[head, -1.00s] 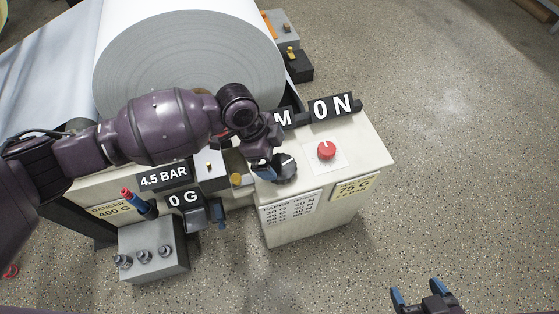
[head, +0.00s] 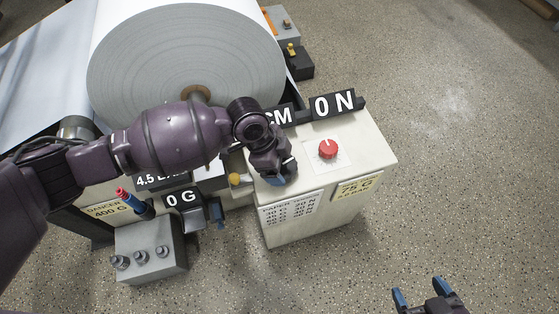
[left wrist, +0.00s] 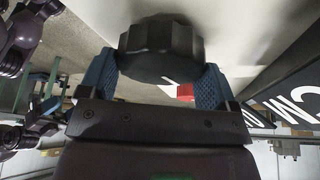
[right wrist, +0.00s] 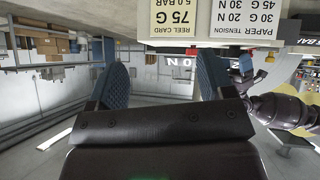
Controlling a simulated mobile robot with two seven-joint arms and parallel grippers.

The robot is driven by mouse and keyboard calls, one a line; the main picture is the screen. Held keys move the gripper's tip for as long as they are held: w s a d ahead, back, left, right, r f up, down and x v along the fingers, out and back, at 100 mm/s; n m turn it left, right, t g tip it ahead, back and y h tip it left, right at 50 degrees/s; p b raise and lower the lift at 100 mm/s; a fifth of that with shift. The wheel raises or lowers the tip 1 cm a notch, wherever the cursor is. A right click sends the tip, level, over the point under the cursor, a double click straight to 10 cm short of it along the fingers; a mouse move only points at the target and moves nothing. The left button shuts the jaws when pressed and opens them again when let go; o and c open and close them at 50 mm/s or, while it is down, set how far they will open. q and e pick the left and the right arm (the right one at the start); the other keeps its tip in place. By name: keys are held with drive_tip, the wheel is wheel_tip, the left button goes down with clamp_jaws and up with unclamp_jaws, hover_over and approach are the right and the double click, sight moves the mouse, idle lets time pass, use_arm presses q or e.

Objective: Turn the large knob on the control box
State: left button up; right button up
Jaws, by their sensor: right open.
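The control box (head: 300,200) is the cream cabinet right of the paper roll in the head view. Its large black knob (left wrist: 158,48) shows in the left wrist view between my left fingertips. In the head view my left gripper (head: 279,175) hangs over the knob and mostly hides it. My left gripper is open, with one blue finger on each side of the knob; whether either touches is hard to tell. A red knob (head: 328,149) on a white plate sits to the right on the box top. My right gripper (head: 424,296) is open and empty, away from the box, above the floor.
Signs reading "CM" (head: 279,117) and "0 N" (head: 334,104) stand at the back of the box. The paper roll (head: 185,60) lies behind my left arm. A grey box with small knobs (head: 150,250) stands lower left. Floor on the right is clear.

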use_arm(q)
drive_tip(key=shift+f+m+g, duration=0.1)
drive_tip(key=shift+m+g, duration=0.3)
drive_tip(key=shift+m, duration=0.7)
drive_tip(key=shift+m+g+y+b, duration=0.3)
drive_tip(key=shift+m+b, duration=0.05)
drive_tip(key=shift+m, duration=0.55)
drive_tip(key=o, duration=0.8)
drive_tip(key=shift+d, duration=0.1)
drive_tip(key=shift+c, duration=0.2)
